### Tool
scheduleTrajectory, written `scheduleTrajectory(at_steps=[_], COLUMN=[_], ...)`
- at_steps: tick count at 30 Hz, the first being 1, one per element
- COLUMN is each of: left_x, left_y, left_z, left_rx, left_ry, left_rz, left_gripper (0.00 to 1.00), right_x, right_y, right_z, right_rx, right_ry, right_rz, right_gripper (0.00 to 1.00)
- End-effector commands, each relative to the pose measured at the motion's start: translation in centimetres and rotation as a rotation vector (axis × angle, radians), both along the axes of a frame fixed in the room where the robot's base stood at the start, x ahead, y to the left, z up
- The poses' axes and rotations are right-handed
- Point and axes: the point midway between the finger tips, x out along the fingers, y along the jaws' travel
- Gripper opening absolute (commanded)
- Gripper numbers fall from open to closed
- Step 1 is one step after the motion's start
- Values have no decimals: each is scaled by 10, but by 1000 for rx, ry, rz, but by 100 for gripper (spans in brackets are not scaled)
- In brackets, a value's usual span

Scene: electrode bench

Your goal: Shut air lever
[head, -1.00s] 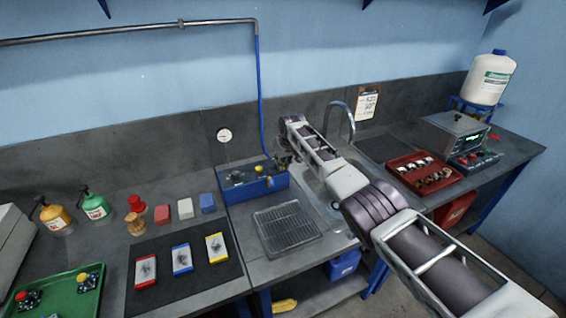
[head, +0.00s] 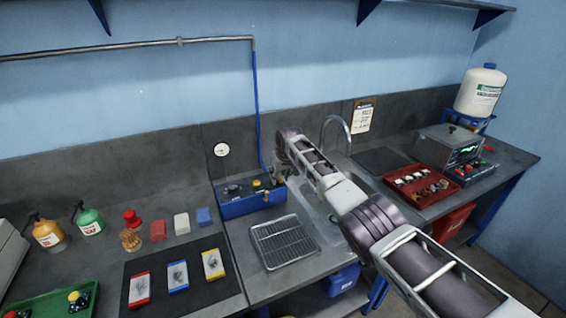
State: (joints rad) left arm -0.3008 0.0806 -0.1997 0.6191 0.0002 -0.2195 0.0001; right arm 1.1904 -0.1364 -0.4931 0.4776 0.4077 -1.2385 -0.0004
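The blue air box (head: 248,203) stands on the bench left of the sink, with dark and yellow controls on top. A blue air hose (head: 258,115) runs down the wall to its back right corner. My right arm reaches in from the lower right, and my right gripper (head: 274,173) is at that corner, by the hose's lower end. The gripper is small and dark here, so its fingers cannot be told open or shut. The air lever cannot be made out clearly; the gripper and arm end cover that area. My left gripper is not in view.
A wire drying rack (head: 284,241) lies in front of the box. The sink tap (head: 337,124) stands just behind my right arm. A red tray (head: 421,185) of parts is to the right. Red, white and blue blocks (head: 181,223) stand left of the box.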

Motion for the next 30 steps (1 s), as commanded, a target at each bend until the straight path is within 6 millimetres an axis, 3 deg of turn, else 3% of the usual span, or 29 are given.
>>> scheduleTrajectory(at_steps=[14, 30], left_x=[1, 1], left_y=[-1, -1], left_z=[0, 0], left_rx=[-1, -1], left_ry=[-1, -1], left_rz=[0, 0], left_gripper=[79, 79], right_x=[-8, -21], right_y=[-3, -8], right_z=[18, 55], right_rx=[0, -1], right_ry=[-1, -2], right_rz=[1, 1], right_gripper=[38, 38])
